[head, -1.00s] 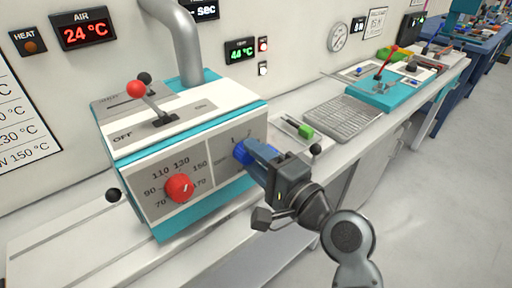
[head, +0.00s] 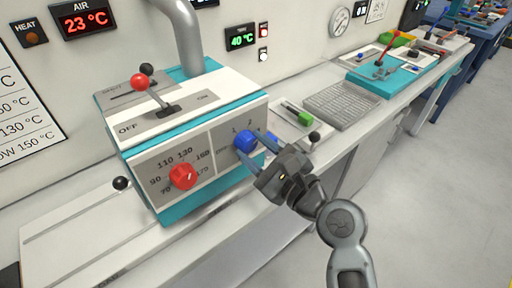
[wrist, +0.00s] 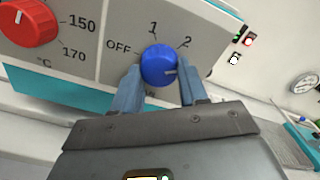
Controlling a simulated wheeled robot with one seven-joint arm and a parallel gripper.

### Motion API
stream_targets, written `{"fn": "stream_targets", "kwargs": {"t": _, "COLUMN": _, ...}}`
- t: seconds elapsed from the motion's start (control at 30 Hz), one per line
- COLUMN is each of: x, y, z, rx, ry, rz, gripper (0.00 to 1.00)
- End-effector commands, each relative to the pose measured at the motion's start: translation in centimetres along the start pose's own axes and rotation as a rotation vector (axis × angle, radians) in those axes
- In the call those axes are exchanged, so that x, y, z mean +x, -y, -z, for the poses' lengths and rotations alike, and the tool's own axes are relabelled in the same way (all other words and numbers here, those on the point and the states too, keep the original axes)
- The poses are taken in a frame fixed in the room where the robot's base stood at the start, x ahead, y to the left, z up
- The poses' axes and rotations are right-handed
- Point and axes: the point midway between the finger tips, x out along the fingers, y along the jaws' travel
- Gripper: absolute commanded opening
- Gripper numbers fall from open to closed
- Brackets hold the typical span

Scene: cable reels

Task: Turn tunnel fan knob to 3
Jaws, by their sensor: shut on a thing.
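The blue fan knob (head: 245,141) is on the right half of the machine's front panel. In the wrist view the blue knob (wrist: 158,65) has the labels OFF, 1 and 2 around it. Its pale mark points to the right, past the 2. No 3 label can be seen; my right finger covers part of the panel there. My gripper (head: 252,146) has its two fingers on either side of the knob, shut on it; they also flank it in the wrist view (wrist: 160,80).
A red temperature knob (head: 183,176) sits left on the same panel. A black ball handle (head: 315,136) is close to my wrist on the right. The floor at right is clear.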

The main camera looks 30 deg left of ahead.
Motion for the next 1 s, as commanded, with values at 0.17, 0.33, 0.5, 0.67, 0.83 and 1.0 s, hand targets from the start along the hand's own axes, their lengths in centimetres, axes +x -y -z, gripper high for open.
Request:
{"fn": "stream_targets", "kwargs": {"t": 0.17, "x": -0.06, "y": -0.08, "z": 0.18, "rx": 0.164, "ry": -0.003, "rz": 0.001, "gripper": 0.12}}
{"fn": "stream_targets", "kwargs": {"t": 0.33, "x": -0.06, "y": -0.14, "z": 0.17, "rx": 0.307, "ry": -0.003, "rz": 0.001, "gripper": 0.12}}
{"fn": "stream_targets", "kwargs": {"t": 0.5, "x": -0.06, "y": -0.19, "z": 0.16, "rx": 0.423, "ry": -0.003, "rz": 0.001, "gripper": 0.12}}
{"fn": "stream_targets", "kwargs": {"t": 0.67, "x": -0.06, "y": -0.23, "z": 0.15, "rx": 0.502, "ry": -0.004, "rz": 0.001, "gripper": 0.12}}
{"fn": "stream_targets", "kwargs": {"t": 0.83, "x": -0.06, "y": -0.26, "z": 0.15, "rx": 0.552, "ry": -0.004, "rz": 0.001, "gripper": 0.12}}
{"fn": "stream_targets", "kwargs": {"t": 1.0, "x": -0.06, "y": -0.29, "z": 0.15, "rx": 0.572, "ry": -0.004, "rz": 0.001, "gripper": 0.12}}
